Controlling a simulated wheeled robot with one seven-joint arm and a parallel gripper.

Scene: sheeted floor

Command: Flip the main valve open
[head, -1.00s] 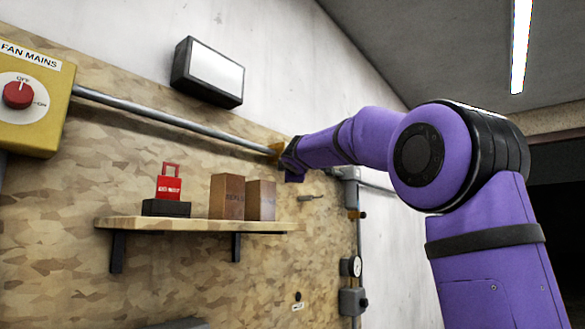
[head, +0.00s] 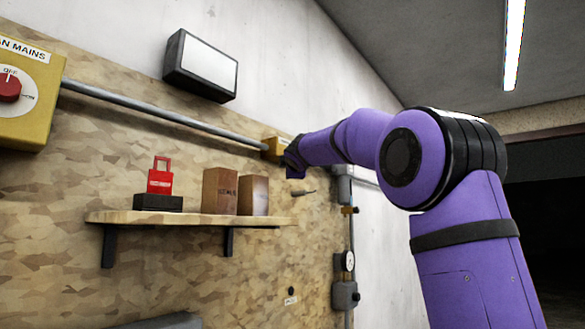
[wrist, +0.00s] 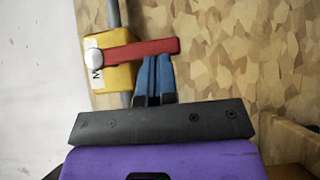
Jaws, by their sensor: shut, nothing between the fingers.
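The main valve shows in the wrist view as a yellow body (wrist: 118,75) on a grey pipe, with a red lever (wrist: 140,52) turned across the pipe from a pale round pivot. My gripper (wrist: 155,60) has blue fingers, shut with nothing between them. Its fingertips are at the lower edge of the lever near its free end; whether they touch cannot be told. In the head view the valve's yellow body (head: 272,147) is at the end of the pipe, partly behind my gripper (head: 288,160). The lever is hidden there.
A yellow fan mains box (head: 30,100) with a red knob is at the left. A wooden shelf (head: 190,219) below the pipe (head: 160,114) holds a red padlock-shaped item (head: 160,178) and brown blocks (head: 220,190). A gauge (head: 347,261) is lower right.

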